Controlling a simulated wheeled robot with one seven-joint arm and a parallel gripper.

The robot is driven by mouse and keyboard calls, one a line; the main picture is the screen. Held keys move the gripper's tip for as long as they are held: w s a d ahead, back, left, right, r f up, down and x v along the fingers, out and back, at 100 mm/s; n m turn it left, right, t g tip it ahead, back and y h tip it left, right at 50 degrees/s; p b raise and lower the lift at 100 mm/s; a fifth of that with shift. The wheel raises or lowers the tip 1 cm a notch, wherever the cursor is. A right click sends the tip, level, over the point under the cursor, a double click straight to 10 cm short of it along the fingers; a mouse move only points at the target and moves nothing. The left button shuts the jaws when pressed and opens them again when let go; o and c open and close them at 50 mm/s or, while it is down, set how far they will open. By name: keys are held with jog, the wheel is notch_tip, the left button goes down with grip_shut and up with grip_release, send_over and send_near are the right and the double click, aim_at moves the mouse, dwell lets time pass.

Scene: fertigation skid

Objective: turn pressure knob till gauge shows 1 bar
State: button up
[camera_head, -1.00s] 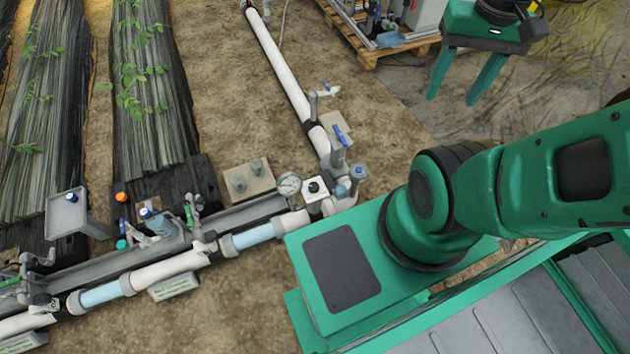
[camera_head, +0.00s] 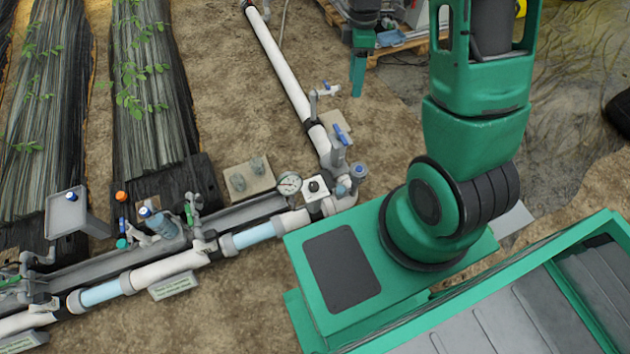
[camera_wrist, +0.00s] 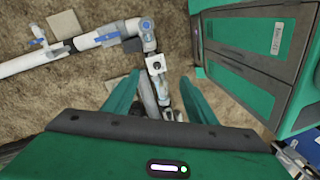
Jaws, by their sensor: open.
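The pressure knob (camera_head: 313,186) is a dark round knob on a white square block set in the pipe line. The round white-faced gauge (camera_head: 289,184) stands just left of it; its reading is too small to tell. In the wrist view the white block with its dark knob (camera_wrist: 156,65) lies beyond my fingertips, near the middle. My gripper (camera_wrist: 157,85) is open and empty, its two green fingers apart, with pipework showing between them. In the head view one green finger of my gripper (camera_head: 358,74) hangs above the soil, behind and right of the knob and well apart from it.
A white pipe (camera_head: 280,62) runs back from the corner, with blue-handled valves (camera_head: 341,135) close behind the knob. A concrete block (camera_head: 249,179) lies left of the gauge. A wooden pallet (camera_head: 408,46) stands at the back. Bare soil lies between.

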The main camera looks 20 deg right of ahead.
jog(key=w+a+f+n, duration=0.1)
jog(key=a+f+n, duration=0.15)
jog(key=f, duration=0.35)
jog(key=w+a+f+n+g, duration=0.1)
jog(key=w+f+n, duration=0.15)
jog(key=f, duration=0.25)
jog(key=w+a+f+n, duration=0.1)
jog(key=a+f+n, duration=0.1)
jog(key=f+n, duration=0.3)
jog(key=n+g+y, duration=0.1)
jog(key=n, duration=0.6)
send_near(314, 185)
jog(key=x, duration=0.8)
jog(key=shift+a+f, duration=0.1)
jog(key=shift+f, duration=0.05)
jog(key=c, duration=1.1)
jog(key=shift+o, duration=0.2)
jog(key=shift+d, duration=0.3)
jog(key=shift+a, duration=0.15)
